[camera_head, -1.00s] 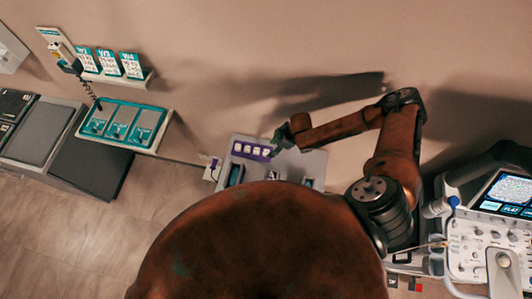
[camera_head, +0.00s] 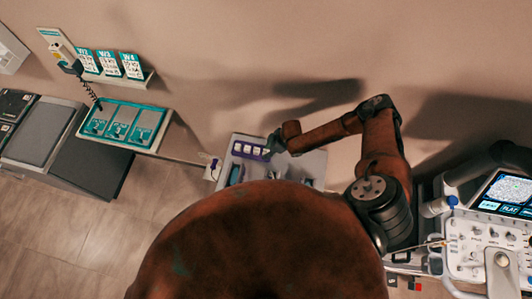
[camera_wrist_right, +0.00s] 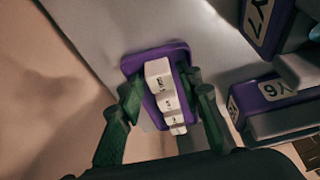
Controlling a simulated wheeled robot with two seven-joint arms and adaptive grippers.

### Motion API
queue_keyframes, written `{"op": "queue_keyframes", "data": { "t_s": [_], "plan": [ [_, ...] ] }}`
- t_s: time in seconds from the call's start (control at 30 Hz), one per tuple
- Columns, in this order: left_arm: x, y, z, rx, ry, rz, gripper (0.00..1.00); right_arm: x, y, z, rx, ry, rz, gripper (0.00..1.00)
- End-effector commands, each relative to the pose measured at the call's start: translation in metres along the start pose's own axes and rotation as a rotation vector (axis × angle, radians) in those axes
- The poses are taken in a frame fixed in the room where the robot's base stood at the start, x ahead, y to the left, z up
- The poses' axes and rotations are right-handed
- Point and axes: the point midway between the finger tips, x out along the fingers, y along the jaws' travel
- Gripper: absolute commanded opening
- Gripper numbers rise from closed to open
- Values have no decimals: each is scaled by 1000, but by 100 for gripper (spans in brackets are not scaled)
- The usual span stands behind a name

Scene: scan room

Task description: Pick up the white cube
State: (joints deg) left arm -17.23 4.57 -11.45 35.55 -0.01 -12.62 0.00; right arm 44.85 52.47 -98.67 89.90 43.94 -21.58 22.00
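Several white cubes (camera_head: 247,149) sit in a row in a purple tray (camera_head: 234,153) on a grey bench top. In the right wrist view the white cubes (camera_wrist_right: 158,72) run away in a line inside the purple tray (camera_wrist_right: 132,65). My right gripper (camera_head: 273,147) is at the right end of the row and covers part of it in the head view. In the wrist view the right gripper (camera_wrist_right: 162,88) has its two green fingers apart, one on each side of the row. I cannot tell whether a finger touches a cube. My left gripper is not in view.
Purple-fronted holders labelled Y6 (camera_wrist_right: 275,90) and Y7 (camera_wrist_right: 262,20) stand right of the tray in the wrist view. A teal tray shelf (camera_head: 125,125) is at the left. A console with a screen (camera_head: 505,190) stands at the right. The wall is behind the bench.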

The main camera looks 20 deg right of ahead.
Motion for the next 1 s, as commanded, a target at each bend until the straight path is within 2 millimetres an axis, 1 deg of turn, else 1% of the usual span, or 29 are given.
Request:
{"op": "queue_keyframes", "data": {
  "t_s": [0.03,0.37,0.57,0.67,0.77,1.0],
  "plan": [
    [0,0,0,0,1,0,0,0,0,0,0,0,0,28],
    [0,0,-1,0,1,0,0,0,0,0,0,0,0,5],
    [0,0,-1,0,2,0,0,0,0,0,0,0,0,5],
    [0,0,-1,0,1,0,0,-5,1,-2,0,1,1,5],
    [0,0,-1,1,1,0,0,-17,1,-8,0,3,1,5],
    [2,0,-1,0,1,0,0,-61,2,-26,-1,2,2,5]
  ]
}}
